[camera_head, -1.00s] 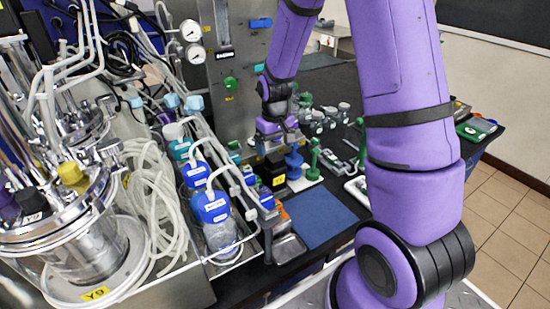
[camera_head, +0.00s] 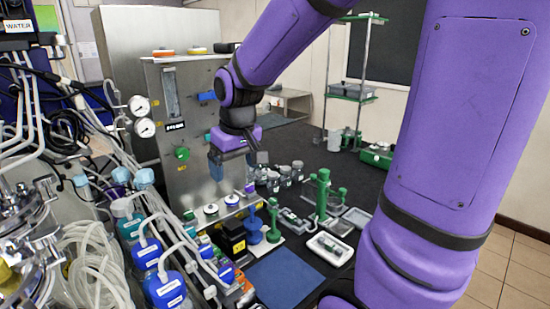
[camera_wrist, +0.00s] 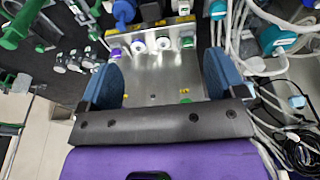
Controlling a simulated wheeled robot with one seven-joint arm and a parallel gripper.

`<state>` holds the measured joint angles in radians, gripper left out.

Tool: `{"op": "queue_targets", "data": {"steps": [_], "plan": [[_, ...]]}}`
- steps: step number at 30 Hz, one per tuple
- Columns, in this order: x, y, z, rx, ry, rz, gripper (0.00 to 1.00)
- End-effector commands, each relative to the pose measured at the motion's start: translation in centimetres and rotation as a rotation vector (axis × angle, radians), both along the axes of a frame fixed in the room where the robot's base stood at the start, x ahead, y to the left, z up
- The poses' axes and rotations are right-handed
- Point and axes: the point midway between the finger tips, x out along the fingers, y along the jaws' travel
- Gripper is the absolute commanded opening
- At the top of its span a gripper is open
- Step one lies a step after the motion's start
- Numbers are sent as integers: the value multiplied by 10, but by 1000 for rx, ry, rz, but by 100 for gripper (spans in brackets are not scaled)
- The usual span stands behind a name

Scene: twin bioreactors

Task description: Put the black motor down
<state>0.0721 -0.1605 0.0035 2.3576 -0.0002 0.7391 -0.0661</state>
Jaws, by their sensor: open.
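The black motor (camera_head: 232,238), a black block with a yellow label, stands on the bench next to a blue stand (camera_head: 254,226). It is apart from my gripper. My gripper (camera_head: 234,166) is up in the air above and behind it, in front of the steel panel. In the wrist view my gripper (camera_wrist: 163,80) has its two blue finger pads wide apart with nothing between them but the steel panel behind. A black shape at the top of the wrist view may be the motor, but I cannot tell.
A blue mat (camera_head: 286,278) lies in front of the motor. Green stands (camera_head: 322,196), a white tray (camera_head: 330,248) and small jars (camera_head: 285,176) are to the right. Blue-capped bottles (camera_head: 165,288) and tubing crowd the left. The steel panel (camera_head: 178,120) rises behind.

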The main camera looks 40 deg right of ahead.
Motion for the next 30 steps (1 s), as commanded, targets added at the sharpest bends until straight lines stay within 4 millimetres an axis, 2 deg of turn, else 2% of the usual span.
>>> {"op": "queue_targets", "data": {"steps": [1,3,9,15,18,24,30], "plan": [[-12,3,13,0,-28,0,89],[-30,7,27,0,-55,1,89],[-81,16,58,3,-136,3,89],[-129,23,76,10,-210,5,89],[-146,25,79,13,-234,4,89],[-161,26,81,16,-256,4,89],[-162,26,81,16,-257,4,89]]}}
